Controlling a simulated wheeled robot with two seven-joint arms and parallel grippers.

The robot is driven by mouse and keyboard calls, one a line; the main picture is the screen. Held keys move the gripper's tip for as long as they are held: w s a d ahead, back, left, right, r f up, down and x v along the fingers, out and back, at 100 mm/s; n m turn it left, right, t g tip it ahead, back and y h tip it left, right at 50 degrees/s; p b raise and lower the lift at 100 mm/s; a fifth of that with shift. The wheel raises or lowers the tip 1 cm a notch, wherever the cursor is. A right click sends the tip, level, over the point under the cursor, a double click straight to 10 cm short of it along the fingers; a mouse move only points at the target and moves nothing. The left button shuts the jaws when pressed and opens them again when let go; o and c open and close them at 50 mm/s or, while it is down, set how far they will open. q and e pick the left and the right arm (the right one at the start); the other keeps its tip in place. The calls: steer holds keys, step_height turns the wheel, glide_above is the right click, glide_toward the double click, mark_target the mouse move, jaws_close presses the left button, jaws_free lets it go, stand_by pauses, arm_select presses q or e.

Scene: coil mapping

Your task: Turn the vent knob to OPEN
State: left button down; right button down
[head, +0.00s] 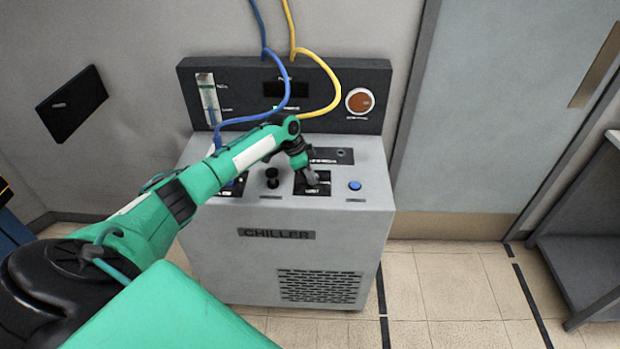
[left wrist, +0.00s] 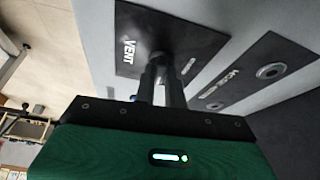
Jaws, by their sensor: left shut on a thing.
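The grey chiller (head: 270,255) stands against the wall. On its top is a black VENT plate (left wrist: 130,60), with its white lettering clear in the left wrist view. My left gripper (head: 310,180) reaches down over this plate from the left. In the left wrist view its two fingers (left wrist: 161,80) are closed around the dark vent knob (left wrist: 160,58). The fingers hide most of the knob, so I cannot tell its exact turn angle. A pale mark (left wrist: 188,66) shows on the plate beside the knob. My right gripper is not in view.
A black knob (head: 272,178) stands left of the plate and a blue button (head: 355,185) right of it. Behind are the back panel with a gauge (head: 208,98), an orange lamp (head: 360,101), and blue (head: 285,95) and yellow (head: 335,85) hoses. Floor (head: 450,285) at right is clear.

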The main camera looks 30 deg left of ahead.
arm_select(q)
steer(key=shift+w+m+b, duration=0.1)
steer(key=shift+m+b, duration=0.35)
steer(key=shift+m, duration=0.25)
steer(key=c, duration=1.5)
jaws_free()
steer(key=shift+o, duration=0.2)
steer(key=b+v, duration=0.2)
steer(key=v, duration=1.2)
steer(key=shift+w+a, duration=0.15)
steer(key=shift+w, duration=0.1)
steer(key=shift+f+g, duration=0.1)
steer(key=shift+g, duration=0.2)
